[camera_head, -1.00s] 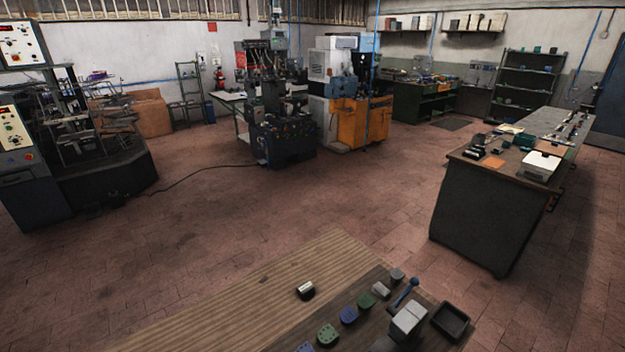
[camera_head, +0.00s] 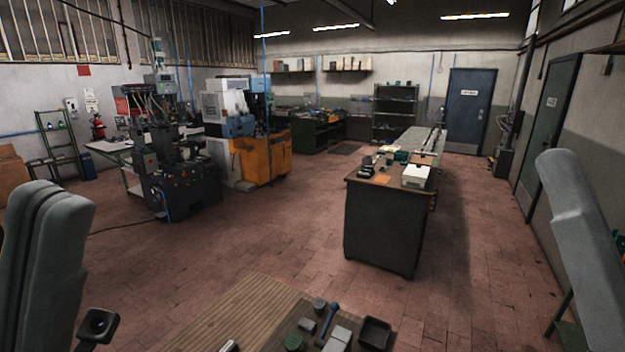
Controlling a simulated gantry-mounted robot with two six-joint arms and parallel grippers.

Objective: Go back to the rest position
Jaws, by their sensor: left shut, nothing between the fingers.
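My left arm is folded up at the left edge, and my left gripper (camera_head: 97,327) shows as a small dark piece at the lower left. It is shut and empty, over the floor and apart from everything. My right arm stands at the right edge; its gripper is out of the frame.
A wooden table (camera_head: 232,312) at the bottom holds a blue-handled tool (camera_head: 327,318), a black tray (camera_head: 375,334) and small blocks. A dark workbench (camera_head: 385,225) stands beyond. Machines, including an orange one (camera_head: 262,160), stand at the left. The middle floor is clear.

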